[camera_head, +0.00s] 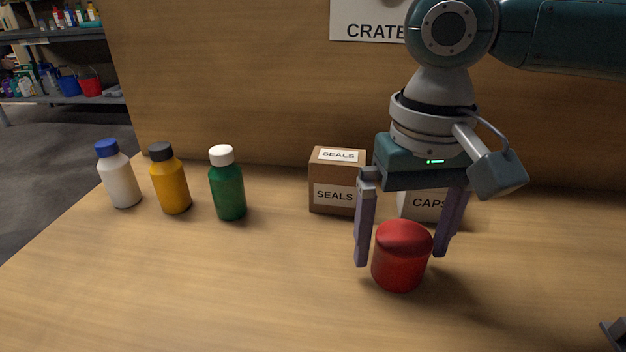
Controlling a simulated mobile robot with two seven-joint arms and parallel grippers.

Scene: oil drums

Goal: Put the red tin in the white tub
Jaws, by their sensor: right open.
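The red tin (400,265) stands upright on the wooden table at the right of the middle in the head view. My right gripper (402,256) points down over it and is open. One finger shows on each side of the tin, with a visible gap on the right; whether the left finger touches it I cannot tell. The white tub is not in view. My left gripper is not in view.
A brown SEALS box (333,198) and a pale CAPS box (420,205), partly hidden by my gripper, stand behind. White (122,185), yellow (170,184) and green (229,190) bottles stand left. A dark object (615,335) is cut off at lower right. The front-middle table is clear.

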